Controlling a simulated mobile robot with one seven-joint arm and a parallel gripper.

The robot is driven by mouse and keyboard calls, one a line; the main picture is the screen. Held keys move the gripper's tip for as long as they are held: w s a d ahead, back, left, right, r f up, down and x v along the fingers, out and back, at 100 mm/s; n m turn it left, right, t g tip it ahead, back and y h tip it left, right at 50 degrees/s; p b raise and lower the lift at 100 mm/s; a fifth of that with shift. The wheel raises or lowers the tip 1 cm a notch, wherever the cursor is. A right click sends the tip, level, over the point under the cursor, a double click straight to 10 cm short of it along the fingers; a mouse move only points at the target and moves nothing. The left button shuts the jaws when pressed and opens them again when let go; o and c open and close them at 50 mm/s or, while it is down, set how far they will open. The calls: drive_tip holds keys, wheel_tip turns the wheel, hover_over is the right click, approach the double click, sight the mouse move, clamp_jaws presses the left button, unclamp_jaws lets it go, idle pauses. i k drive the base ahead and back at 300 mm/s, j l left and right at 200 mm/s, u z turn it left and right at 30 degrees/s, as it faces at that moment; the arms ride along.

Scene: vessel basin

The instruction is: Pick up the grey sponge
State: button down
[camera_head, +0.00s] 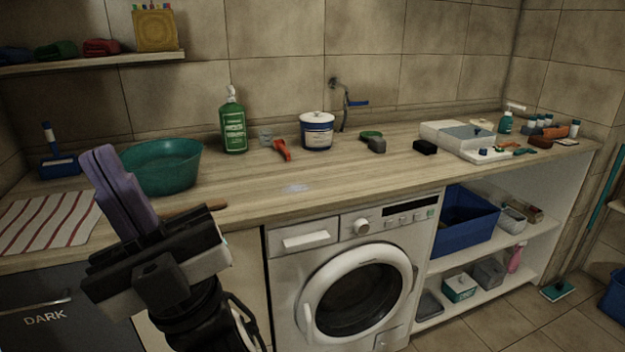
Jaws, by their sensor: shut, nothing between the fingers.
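My gripper (100,155) is at the left, raised in front of the counter, with its purple fingers pointing up and shut together on nothing. No object is clearly recognisable as the grey sponge. A small grey piece (377,146) lies on the counter right of the middle, touching or close to a green round item (371,135). A dark, nearly black block (424,147) lies to its right. Either could be the sponge; I cannot tell which. Both are far to the right of my gripper and apart from it.
The wooden counter (300,183) is clear along its middle front. A green basin (165,167) stands right behind my gripper. A green bottle (233,124), a red-handled tool (282,150) and a white-blue tub (317,131) stand between. A white case (457,136) is at the right.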

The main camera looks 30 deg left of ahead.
sight(376, 143)
drive_tip(key=u, duration=0.35)
drive_tip(key=i+l+u, duration=0.2)
drive_tip(key=u, duration=0.3)
drive_tip(key=i+l+u, duration=0.15)
drive_tip(key=l+u, duration=0.3)
drive_tip(key=i+l+u, duration=0.15)
drive_tip(key=l, duration=0.3)
drive_tip(key=i+l+u, duration=0.2)
drive_tip(key=l, duration=0.25)
drive_tip(key=i+l, duration=0.1)
drive_tip(key=l, duration=0.85)
drive_tip(key=i, duration=1)
